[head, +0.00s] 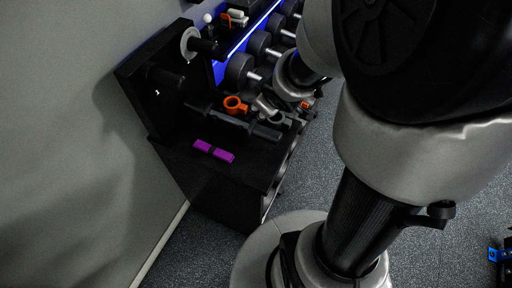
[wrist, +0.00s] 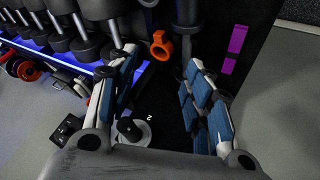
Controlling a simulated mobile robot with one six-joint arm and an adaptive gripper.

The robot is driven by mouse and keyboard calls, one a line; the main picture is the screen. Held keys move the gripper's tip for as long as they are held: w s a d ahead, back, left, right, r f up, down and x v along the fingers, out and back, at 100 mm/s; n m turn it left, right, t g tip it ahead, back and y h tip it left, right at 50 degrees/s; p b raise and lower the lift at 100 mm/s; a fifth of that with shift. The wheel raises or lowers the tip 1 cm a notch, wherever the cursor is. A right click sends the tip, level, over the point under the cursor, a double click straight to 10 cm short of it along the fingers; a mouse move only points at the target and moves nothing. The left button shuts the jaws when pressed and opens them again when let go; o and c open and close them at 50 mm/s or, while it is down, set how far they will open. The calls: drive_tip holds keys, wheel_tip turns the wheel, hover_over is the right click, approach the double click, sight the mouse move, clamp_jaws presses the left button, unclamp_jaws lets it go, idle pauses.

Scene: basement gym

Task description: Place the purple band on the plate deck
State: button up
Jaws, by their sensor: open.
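The purple band (head: 214,151) lies on a black top surface (head: 240,168) in the head view, as two purple blocks end to end. In the wrist view the purple band (wrist: 233,48) is at the upper right, outside the fingers. My gripper (wrist: 162,62) is open and empty, its blue-padded fingers apart above dark surfaces. In the head view my gripper (head: 270,109) is behind and right of the band, partly hidden by my arm. I cannot tell for certain which black surface is the plate deck.
An orange ring (head: 235,105) stands near my gripper; it also shows in the wrist view (wrist: 161,46). A black bar (head: 235,122) lies behind the band. Dumbbells (head: 240,72) line the rack. A black panel (head: 150,85) with pegs stands at left, by the wall.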

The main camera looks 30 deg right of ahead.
drive_tip(key=s+a+r+m, duration=0.1)
drive_tip(key=s+a+r, duration=0.3)
drive_tip(key=s, duration=0.2)
drive_tip(key=s+a+r+m+g+y, duration=0.1)
drive_tip(key=s+a+r, duration=0.3)
drive_tip(key=s, duration=0.2)
drive_tip(key=s+a+r+m+g+y, duration=0.1)
drive_tip(key=s+a+r+m, duration=0.1)
drive_tip(key=s, duration=0.5)
drive_tip(key=a+r, duration=0.1)
drive_tip(key=a, duration=0.1)
drive_tip(key=shift+a+r, duration=0.4)
